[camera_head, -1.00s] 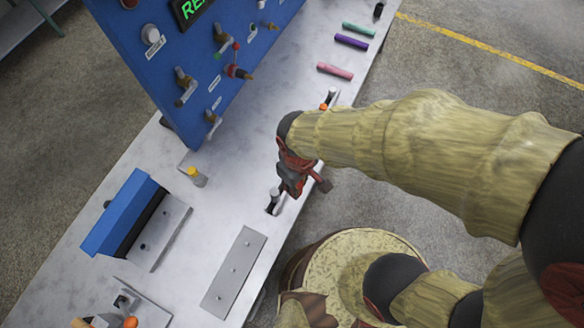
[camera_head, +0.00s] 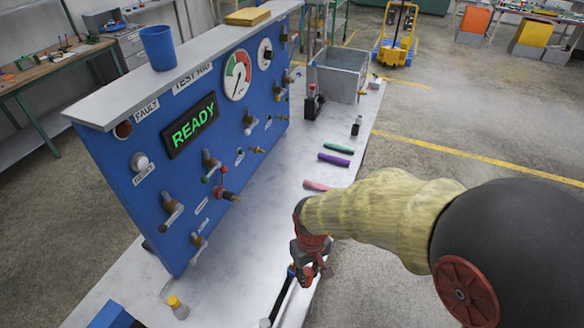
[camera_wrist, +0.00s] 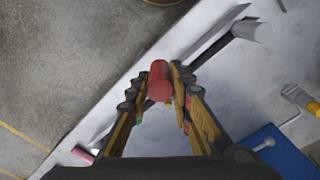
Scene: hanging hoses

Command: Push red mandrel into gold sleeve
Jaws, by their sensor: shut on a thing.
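My gripper (camera_wrist: 162,92) is shut on a red cylinder (camera_wrist: 160,80), which looks like the red mandrel; its rounded end faces the wrist camera. In the head view my gripper (camera_head: 306,278) is low over the bench's right edge, beside a dark bar (camera_head: 283,295). The mandrel's far end is hidden, so I cannot tell whether it touches anything. I cannot make out a gold sleeve for certain in either view; brass-coloured fittings (camera_head: 257,150) sit on the blue panel.
The blue test panel (camera_head: 150,200) stands left of my arm, with a READY display (camera_head: 193,125). Pink (camera_head: 316,186), purple (camera_head: 333,159) and green (camera_head: 338,147) rods lie farther back on the bench.

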